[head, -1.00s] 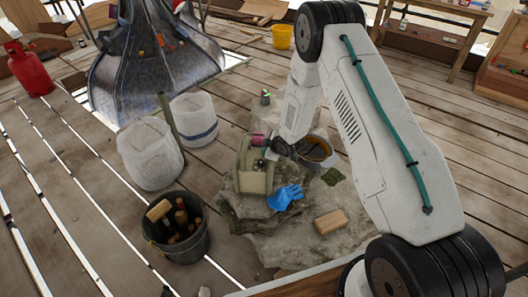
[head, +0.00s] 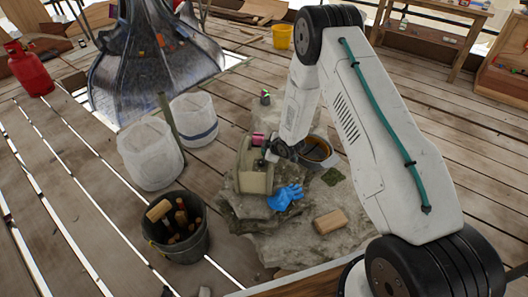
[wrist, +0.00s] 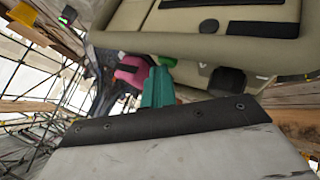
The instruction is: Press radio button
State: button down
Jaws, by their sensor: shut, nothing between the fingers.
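The radio (head: 256,178) is a beige box standing on the grey stone slab. In the wrist view its beige body (wrist: 150,41) fills the upper right, with a dark panel and a dark rounded block (wrist: 228,80) below its edge. My gripper (head: 266,158) is at the radio's top right in the head view. Its teal fingertips (wrist: 158,86) are together, empty, and close to the radio in the wrist view. I cannot tell whether they touch it. The button cannot be made out clearly.
A pink item (head: 259,139) is beside the radio. A blue glove (head: 285,197), a brick (head: 330,221) and a dark pot (head: 318,150) surround it on the slab (head: 295,245). A bucket of tools (head: 175,235) and white sacks (head: 150,155) stand to the left.

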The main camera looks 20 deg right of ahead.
jog(key=shift+r, duration=0.4)
notch_tip(320, 180, up, 6)
dwell(0.7)
